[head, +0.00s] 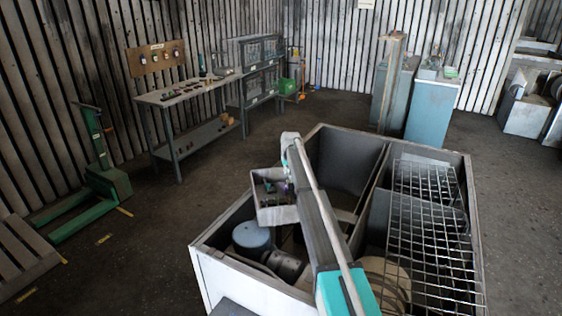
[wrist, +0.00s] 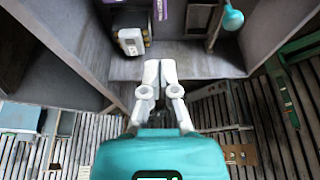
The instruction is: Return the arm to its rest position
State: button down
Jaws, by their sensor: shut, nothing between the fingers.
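My arm reaches out from the bottom of the head view over a large open grey housing (head: 205,262). Its far end is above a small grey tray (head: 280,214) at the housing's left part, and my gripper cannot be made out there. In the wrist view my gripper (wrist: 160,66) is shut, its two pale fingertips together with nothing between them. The fingertips show in front of a grey-walled compartment. That compartment holds a small white block (wrist: 131,41), a purple item (wrist: 160,9) and a teal round-headed item (wrist: 232,19).
Inside the housing are a blue round canister (head: 251,236), a metal cylinder (head: 285,266) and a wire grid (head: 430,245). A green pallet truck (head: 107,178) and a workbench (head: 185,93) stand to the left. Blue cabinets (head: 432,108) stand behind. Open floor lies between.

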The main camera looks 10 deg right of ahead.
jog(key=s+a+f+g, duration=0.1)
jog(key=s+g, duration=0.2)
jog(key=s, duration=5.3)
jog(key=shift+m+g, duration=0.4)
